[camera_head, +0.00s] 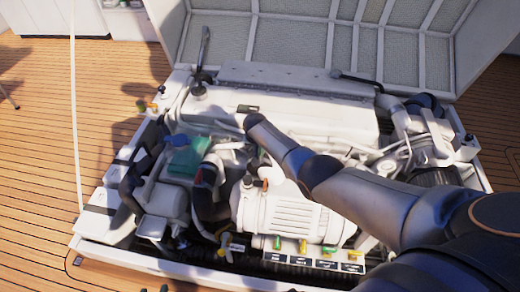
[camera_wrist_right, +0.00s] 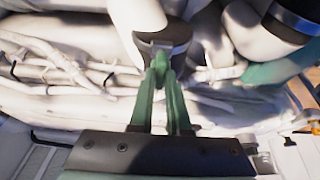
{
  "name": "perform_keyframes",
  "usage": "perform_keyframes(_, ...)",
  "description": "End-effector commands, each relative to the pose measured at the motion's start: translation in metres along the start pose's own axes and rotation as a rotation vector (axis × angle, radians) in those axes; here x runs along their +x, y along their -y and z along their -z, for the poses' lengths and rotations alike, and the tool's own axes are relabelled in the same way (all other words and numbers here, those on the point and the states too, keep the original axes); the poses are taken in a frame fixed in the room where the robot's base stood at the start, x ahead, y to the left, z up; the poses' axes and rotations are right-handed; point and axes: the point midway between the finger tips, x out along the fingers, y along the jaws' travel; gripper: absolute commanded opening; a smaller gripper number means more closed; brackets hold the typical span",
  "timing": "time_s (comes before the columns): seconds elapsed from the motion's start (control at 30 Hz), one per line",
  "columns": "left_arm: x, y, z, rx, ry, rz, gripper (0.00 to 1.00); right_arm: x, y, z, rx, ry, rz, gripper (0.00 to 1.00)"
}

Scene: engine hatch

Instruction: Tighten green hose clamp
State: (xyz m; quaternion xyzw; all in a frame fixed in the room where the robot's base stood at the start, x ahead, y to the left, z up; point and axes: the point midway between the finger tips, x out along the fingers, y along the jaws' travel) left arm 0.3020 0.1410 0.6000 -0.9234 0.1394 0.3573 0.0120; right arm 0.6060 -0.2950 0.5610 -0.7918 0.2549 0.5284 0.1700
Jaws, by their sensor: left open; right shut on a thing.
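In the right wrist view, a pale hose (camera_wrist_right: 138,14) ends in a dark band (camera_wrist_right: 176,36) with a small metal piece on its near side. My right gripper (camera_wrist_right: 160,62) has green fingers that converge at this band and are shut on a small green piece there, which looks like the green hose clamp. The fingertips hide much of it. In the head view my right arm reaches in from the right across the engine, and I cannot make out its fingers or the clamp. Two dark tips at the bottom edge look like my left gripper (camera_head: 154,289), apart and empty, clear of the engine.
A teal box (camera_head: 187,157) sits on the engine's left side; a teal part (camera_wrist_right: 268,72) shows right of the fingers in the wrist view. Hoses and cables crowd around. Small green and yellow handles (camera_head: 290,246) line the front. The raised hatch (camera_head: 340,40) stands behind. Wooden deck (camera_head: 35,200) lies clear left.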

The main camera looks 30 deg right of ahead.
Motion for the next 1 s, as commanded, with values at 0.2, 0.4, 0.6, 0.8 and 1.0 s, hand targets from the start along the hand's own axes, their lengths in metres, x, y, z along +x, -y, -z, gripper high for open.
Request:
perform_keyframes(0.2,-0.0006,0.0008,-0.0068,-0.002,0.011,0.002,0.50,0.0009,-0.0007,-0.0021,0.033,0.005,-0.017,0.00)
perform_keyframes(0.4,-0.0012,0.0007,-0.0085,-0.003,0.015,0.002,0.50,0.0007,-0.0007,-0.0021,0.038,0.006,-0.018,0.00)
perform_keyframes(0.6,-0.0012,0.0009,-0.0081,-0.003,0.014,0.003,0.50,0.0007,-0.0007,-0.0022,0.038,0.006,-0.018,0.00)
perform_keyframes(0.8,-0.0007,0.0012,-0.0067,-0.003,0.010,0.003,0.50,0.0005,-0.0003,-0.0015,0.037,0.004,-0.017,0.38)
perform_keyframes(1.0,0.0002,0.0016,-0.0041,-0.001,0.005,0.003,0.50,0.0001,0.0000,-0.0007,0.036,0.002,-0.015,0.45)
